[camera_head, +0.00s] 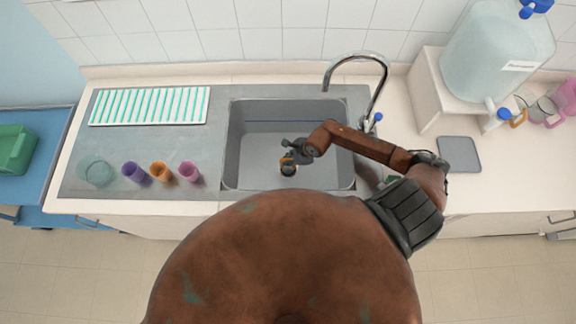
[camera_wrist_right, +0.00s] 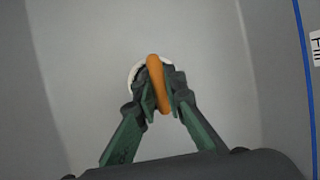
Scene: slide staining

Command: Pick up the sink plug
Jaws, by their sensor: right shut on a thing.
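The sink plug (camera_wrist_right: 157,82) shows orange and narrow between the fingertips of my right gripper (camera_wrist_right: 159,88) in the right wrist view. The gripper is shut on it. In the head view, my right gripper (camera_head: 287,158) is low inside the grey sink (camera_head: 250,150), just behind the drain (camera_head: 288,170). A pale ring around the drain (camera_wrist_right: 134,76) shows partly behind the fingers in the wrist view. I cannot tell whether the plug touches the sink floor. My left gripper is not in view.
A curved tap (camera_head: 378,72) stands behind the sink at right. On the left drainboard are a slide rack (camera_head: 150,106), a clear glass vessel (camera_head: 96,172) and purple (camera_head: 134,172), orange (camera_head: 160,171) and pink (camera_head: 189,172) cups. A water container (camera_head: 495,55) stands at right.

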